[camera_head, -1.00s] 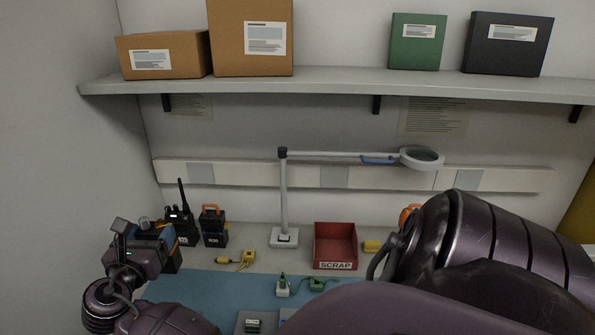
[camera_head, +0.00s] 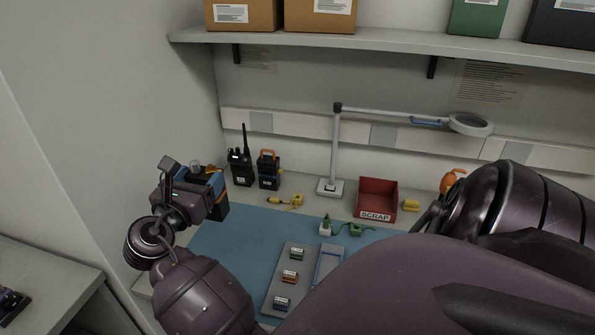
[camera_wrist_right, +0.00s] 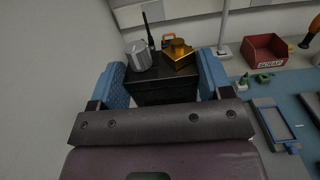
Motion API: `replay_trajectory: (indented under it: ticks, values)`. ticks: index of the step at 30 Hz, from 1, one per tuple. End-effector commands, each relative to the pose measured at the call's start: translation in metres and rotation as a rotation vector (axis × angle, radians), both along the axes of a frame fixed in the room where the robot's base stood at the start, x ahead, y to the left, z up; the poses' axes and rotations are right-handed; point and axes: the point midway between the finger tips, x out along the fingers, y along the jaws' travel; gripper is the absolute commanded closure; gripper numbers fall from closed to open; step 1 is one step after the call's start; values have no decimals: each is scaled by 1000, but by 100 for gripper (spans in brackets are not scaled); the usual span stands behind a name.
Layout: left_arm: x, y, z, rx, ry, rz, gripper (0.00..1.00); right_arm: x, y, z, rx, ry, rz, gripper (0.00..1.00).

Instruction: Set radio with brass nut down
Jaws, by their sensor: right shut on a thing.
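My right gripper (camera_head: 208,187) reaches in at the left of the head view and is shut on a black radio (camera_head: 222,209). In the right wrist view the radio (camera_wrist_right: 160,92) sits between two blue finger pads. A brass nut (camera_wrist_right: 179,52) and a silver knob (camera_wrist_right: 139,54) are on its upward face. The radio is at the bench's left end, near the left wall and the blue mat (camera_head: 232,240). Whether its underside touches the bench is hidden. My left gripper is not in view.
Two other radios, one with an antenna (camera_head: 241,167) and one with an orange handle (camera_head: 268,170), stand behind. A yellow connector (camera_head: 290,201), red scrap bin (camera_head: 377,200), magnifier lamp (camera_head: 334,150) and grey tray (camera_head: 270,298) lie to the right. The mat's left part looks bare.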

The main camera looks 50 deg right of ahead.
Motion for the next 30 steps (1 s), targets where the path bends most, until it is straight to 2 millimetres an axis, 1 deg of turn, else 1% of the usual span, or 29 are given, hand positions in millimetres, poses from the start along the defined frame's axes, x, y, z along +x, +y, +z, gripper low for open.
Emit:
replay_trajectory:
  ticks: [4, 7, 21, 24, 27, 30]
  values:
    - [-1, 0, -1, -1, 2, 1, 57, 0, 0, -3, -5, 0, 1, 78]
    - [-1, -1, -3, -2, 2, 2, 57, 0, 0, -15, -6, 3, 0, 78]
    - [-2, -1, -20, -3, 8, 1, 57, 0, 0, -116, -6, 5, 1, 78]
    - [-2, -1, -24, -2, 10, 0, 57, 0, 0, -135, -6, 4, 2, 78]
    - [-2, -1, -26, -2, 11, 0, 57, 0, 0, -149, -7, 3, 1, 78]
    - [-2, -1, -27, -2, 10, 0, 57, 0, 0, -156, -5, 1, 1, 78]
